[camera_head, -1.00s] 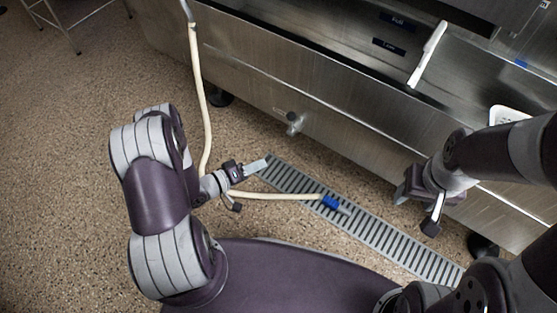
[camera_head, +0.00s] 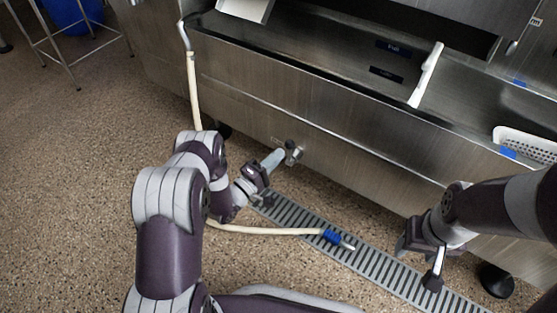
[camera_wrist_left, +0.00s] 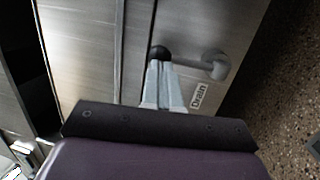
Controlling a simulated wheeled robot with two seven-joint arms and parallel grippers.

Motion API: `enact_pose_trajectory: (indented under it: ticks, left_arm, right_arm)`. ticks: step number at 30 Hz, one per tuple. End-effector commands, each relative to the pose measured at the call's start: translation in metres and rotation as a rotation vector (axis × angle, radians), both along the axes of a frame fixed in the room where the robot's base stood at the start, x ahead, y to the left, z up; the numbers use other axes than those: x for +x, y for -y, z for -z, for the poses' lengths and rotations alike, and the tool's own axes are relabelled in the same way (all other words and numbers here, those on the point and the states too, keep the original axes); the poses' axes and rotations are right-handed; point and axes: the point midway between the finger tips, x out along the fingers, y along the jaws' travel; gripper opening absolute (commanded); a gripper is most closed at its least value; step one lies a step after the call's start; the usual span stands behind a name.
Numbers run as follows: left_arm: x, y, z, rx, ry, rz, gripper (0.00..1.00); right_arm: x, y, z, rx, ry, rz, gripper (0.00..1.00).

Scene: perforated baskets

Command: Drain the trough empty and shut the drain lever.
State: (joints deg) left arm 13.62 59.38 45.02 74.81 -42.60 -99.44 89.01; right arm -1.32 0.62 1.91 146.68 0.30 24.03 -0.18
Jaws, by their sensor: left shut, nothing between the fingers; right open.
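The steel trough (camera_head: 330,135) runs across the upper right of the head view, with dark label plates on its inner wall. The drain lever (camera_head: 292,152) sits low on its front face. In the left wrist view the drain lever (camera_wrist_left: 200,64) is a grey bar with a dark round knob, beside a "Drain" label (camera_wrist_left: 198,96). My left gripper (camera_head: 280,157) is shut and empty, its fingertips at the lever's knob end; whether they touch it I cannot tell. It also shows in the left wrist view (camera_wrist_left: 162,80). My right gripper (camera_head: 435,275) is open in front of the trough.
A cream hose (camera_head: 270,230) with a blue nozzle (camera_head: 332,237) lies across the floor grate (camera_head: 390,275). A white brush-like tool (camera_head: 427,75) leans in the trough. A white perforated basket (camera_head: 530,145) stands at the right. Speckled floor is free at the left.

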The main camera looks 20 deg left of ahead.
Motion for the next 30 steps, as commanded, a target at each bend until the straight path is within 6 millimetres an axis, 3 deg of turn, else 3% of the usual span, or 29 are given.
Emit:
enact_pose_trajectory:
  ticks: [5, 30]
  left_arm:
    - [0.01, 0.006, -0.001, 0.001, 0.0, 0.0, 0.0]
    - [0.027, 0.013, -0.012, 0.004, 0.012, 0.001, 0.0]
  right_arm:
    - [0.0, 0.0, 0.008, 0.0, 0.0, 0.0, 0.55]
    - [0.0, 0.0, 0.002, 0.0, 0.0, 0.0, 0.55]
